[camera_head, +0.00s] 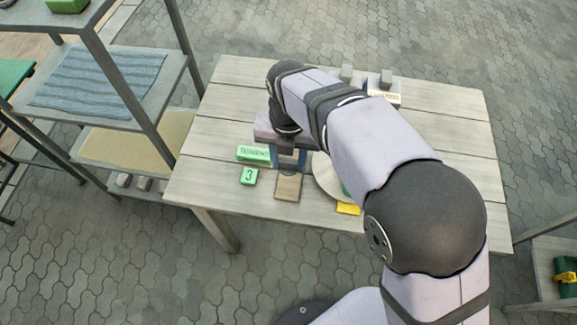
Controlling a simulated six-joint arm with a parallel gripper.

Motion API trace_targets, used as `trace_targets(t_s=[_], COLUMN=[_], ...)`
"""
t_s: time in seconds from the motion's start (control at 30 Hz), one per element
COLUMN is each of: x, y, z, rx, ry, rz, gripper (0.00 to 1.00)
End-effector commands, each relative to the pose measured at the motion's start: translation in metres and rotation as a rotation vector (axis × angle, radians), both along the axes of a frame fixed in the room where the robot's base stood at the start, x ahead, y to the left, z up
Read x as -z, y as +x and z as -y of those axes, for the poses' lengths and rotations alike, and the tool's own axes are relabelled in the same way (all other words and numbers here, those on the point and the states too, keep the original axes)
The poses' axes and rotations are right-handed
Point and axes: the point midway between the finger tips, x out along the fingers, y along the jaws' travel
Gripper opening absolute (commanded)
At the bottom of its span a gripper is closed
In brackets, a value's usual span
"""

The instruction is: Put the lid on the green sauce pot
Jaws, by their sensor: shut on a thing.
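My gripper (288,163) points down over the table, near its front left part. Its two fingers are closed on a small dark thing (288,169), too small here to identify surely as the lid. A flat brown square (288,188) lies just below and in front of the fingers. To the right, a round wooden board (323,179) is partly covered by my arm. A bit of green (346,189) shows at the arm's edge over the board; it may be the green sauce pot, mostly hidden.
A green lettered block (253,153) and a green block marked 3 (249,176) lie left of the gripper. A yellow piece (348,208) lies by the board. A pale lettered block (385,96) stands at the back. A shelf unit (142,85) stands left of the table (215,190).

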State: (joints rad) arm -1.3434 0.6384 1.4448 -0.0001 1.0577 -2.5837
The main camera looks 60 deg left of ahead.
Motion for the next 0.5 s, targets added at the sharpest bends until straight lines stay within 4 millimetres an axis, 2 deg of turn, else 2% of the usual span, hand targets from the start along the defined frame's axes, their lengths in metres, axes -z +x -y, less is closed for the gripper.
trace_targets(t_s=[0.27, 0.37, 0.5], x=[-0.012, -0.024, -0.043], y=[0.009, 0.021, 0.049], z=[0.002, 0.006, 0.017], rx=[0.018, 0.046, 0.106], ry=[0.001, 0.001, -0.001], rz=[-0.001, -0.001, -0.002], gripper=[0.16, 0.16, 0.16])
